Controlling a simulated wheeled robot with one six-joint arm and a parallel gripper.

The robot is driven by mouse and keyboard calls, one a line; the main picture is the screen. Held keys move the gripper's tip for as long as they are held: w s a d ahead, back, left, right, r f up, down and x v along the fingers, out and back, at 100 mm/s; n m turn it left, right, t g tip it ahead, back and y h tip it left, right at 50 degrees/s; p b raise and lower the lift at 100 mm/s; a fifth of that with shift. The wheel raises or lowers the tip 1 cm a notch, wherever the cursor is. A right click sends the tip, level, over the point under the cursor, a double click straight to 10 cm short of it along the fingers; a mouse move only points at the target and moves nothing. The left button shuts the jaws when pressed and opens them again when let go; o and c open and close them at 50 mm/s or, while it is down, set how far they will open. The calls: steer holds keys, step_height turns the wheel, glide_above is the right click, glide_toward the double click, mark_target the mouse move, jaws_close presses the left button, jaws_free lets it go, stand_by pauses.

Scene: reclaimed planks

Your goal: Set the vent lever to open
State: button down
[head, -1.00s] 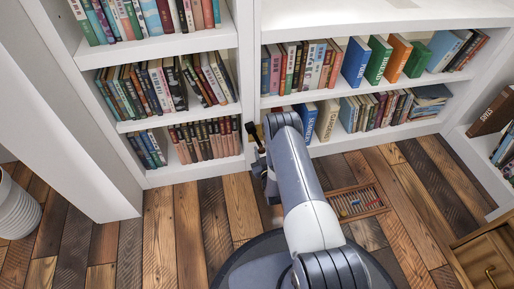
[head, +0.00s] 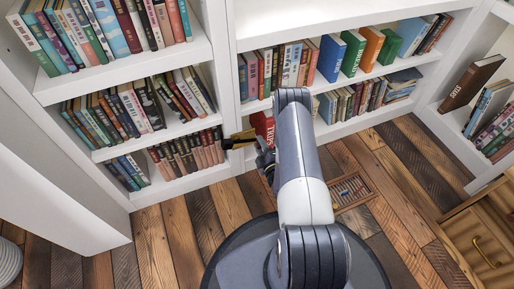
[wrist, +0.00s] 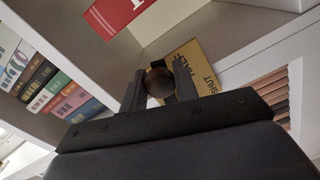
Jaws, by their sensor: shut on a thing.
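My gripper (wrist: 159,88) is shut on the round brown lever knob (wrist: 161,82), with one dark finger on each side of it in the wrist view. A yellow plate (wrist: 203,68) lies just beyond the knob, with the words SHUT and HALF readable; the rest of its lettering is hidden. The lever's shaft is not visible, so its exact setting cannot be told. In the head view the yellow plate (head: 237,141) shows at the front of the bookcase upright, with my gripper (head: 262,155) beside it, partly hidden by my arm.
White bookcases (head: 226,60) full of books stand ahead and to the left. A red book (head: 263,125) is close behind my gripper. A slatted floor grille (head: 350,190) lies right of my arm. A wooden cabinet (head: 480,240) stands at lower right.

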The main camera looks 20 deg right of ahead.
steer(key=shift+d+r+n, duration=0.2)
steer(key=shift+r+n, duration=1.1)
steer(key=shift+n, duration=0.5)
steer(key=c, duration=1.1)
jaws_free()
steer(key=shift+c, duration=0.2)
steer(key=s+p, duration=0.3)
steer(key=s, duration=0.8)
steer(key=shift+w, duration=0.1)
steer(key=w+b, duration=0.3)
steer(key=w, duration=0.8)
steer(key=shift+s+f, duration=0.1)
steer(key=shift+f, duration=0.05)
